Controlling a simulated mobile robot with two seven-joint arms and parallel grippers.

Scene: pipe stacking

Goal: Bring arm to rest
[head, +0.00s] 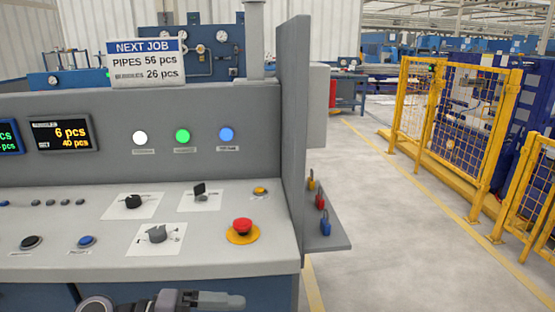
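My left gripper (228,301) shows at the bottom edge, in front of and below the front edge of the grey control console (60,258). It points right. Its lower part is cut off by the picture edge, so I cannot tell whether it is open or shut. No held object shows. My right gripper is not in view. The console top carries a red emergency button (242,226) on a yellow base, a black rotary switch (157,234) and other knobs.
A grey side panel (293,150) stands at the console's right, with a small shelf (341,242) holding red, blue and yellow padlocks. Yellow fencing (455,120) stands at the right. The floor (390,220) between is clear. A "NEXT JOB" sign (148,62) tops the console.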

